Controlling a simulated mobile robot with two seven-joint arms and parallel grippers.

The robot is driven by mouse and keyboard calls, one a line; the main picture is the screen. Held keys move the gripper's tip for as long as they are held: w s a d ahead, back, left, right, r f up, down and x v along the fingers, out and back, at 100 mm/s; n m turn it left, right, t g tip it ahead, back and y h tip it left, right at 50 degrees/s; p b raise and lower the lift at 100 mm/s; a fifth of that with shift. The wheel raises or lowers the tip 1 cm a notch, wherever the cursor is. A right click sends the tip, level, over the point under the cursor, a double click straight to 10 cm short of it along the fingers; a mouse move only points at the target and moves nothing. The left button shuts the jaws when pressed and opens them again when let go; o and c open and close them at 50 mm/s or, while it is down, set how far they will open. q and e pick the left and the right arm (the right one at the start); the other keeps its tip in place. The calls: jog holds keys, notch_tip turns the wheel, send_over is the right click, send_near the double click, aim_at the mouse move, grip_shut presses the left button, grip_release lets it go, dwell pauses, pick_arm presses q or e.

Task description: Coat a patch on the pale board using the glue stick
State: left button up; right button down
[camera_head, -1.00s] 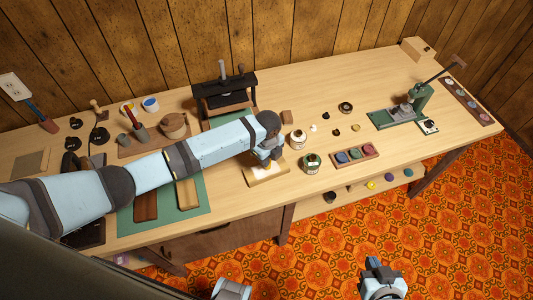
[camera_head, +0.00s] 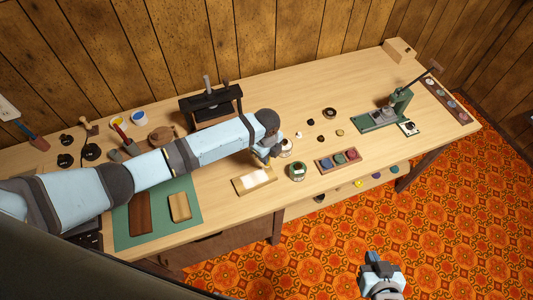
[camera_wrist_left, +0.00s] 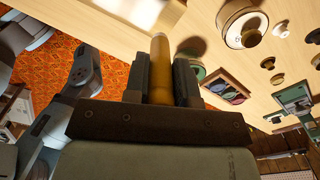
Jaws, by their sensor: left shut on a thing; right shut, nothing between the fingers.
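The pale board (camera_head: 240,187) lies near the table's front edge, with a white patch on its top; part of it shows at the top of the left wrist view (camera_wrist_left: 118,7). My left gripper (camera_head: 262,159) is past the board's back edge, above the table. It is shut on the glue stick, a yellow-orange cylinder (camera_wrist_left: 160,75) pointing away between the fingers in the left wrist view. The stick's tip looks apart from the board. My right gripper (camera_head: 378,262) is shut and empty, over the patterned floor in front of the table.
A green jar (camera_head: 297,172) and a cream jar (camera_head: 286,150) stand close right of the board. A tray of coloured pads (camera_head: 325,167) is farther right. A green mat (camera_head: 190,225) with wooden blocks lies left. A black press (camera_head: 210,105) stands behind.

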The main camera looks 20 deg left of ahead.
pick_arm(q)
jog(key=shift+w+d+r+p, duration=0.1)
jog(key=shift+r+p, duration=0.25)
jog(key=shift+r, duration=1.1)
pick_arm(e)
jog(key=shift+s+a+r+m, duration=0.15)
jog(key=shift+s+r+m, duration=0.15)
jog(key=shift+r+m, duration=0.1)
pick_arm(q)
jog(key=shift+f, duration=0.1)
pick_arm(e)
jog(key=shift+w+r, duration=0.1)
jog(key=shift+w, duration=0.05)
jog(key=shift+r, duration=0.2)
